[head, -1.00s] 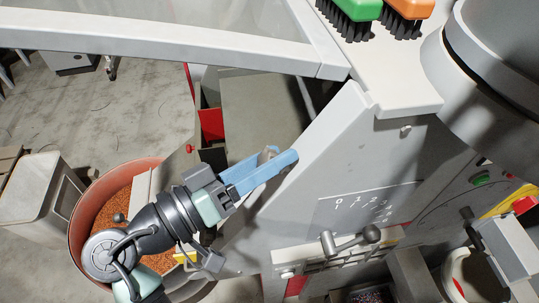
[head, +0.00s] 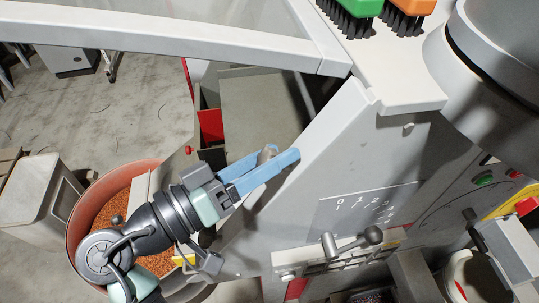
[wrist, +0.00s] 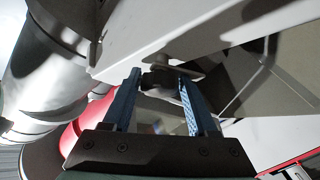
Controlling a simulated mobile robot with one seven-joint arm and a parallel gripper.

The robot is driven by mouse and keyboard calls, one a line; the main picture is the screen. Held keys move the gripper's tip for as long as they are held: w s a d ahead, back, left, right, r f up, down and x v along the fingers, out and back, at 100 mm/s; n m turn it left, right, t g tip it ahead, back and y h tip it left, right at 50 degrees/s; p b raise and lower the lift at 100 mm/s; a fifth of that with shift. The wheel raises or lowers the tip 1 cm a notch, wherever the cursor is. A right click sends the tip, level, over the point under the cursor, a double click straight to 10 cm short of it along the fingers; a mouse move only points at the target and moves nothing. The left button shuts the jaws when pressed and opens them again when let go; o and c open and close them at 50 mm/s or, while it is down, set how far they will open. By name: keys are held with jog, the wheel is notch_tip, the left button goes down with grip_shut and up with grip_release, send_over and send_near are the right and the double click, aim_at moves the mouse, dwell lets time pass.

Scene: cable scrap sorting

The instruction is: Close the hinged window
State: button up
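The hinged window (head: 160,37), a clear pane in a grey frame, stands open across the top of the head view, above the machine's opening. My gripper (head: 282,155), with blue fingers, reaches in beside the sloping grey side panel, below the window frame. In the wrist view my gripper (wrist: 160,82) has its fingers apart, one on each side of a dark grey knob (wrist: 158,80). The knob sits under a pale beam (wrist: 150,42). Whether the fingers press on the knob I cannot tell. The window's hinge is not clear to see.
The grey side panel (head: 322,140) is close to my fingertips. A lever (head: 350,241) sits lower on the machine. Green (head: 355,8) and orange (head: 408,8) brushes lie on top. A red bin (head: 85,225) of copper-coloured scrap stands below my arm. Floor at left is mostly open.

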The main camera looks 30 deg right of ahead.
jog(key=shift+o, duration=1.3)
jog(key=shift+a, duration=0.1)
jog(key=s+a+b, duration=0.2)
jog(key=a+b, duration=0.3)
jog(key=a, duration=0.7)
jog(key=shift+s+a, duration=0.15)
jog(key=shift+a, duration=0.2)
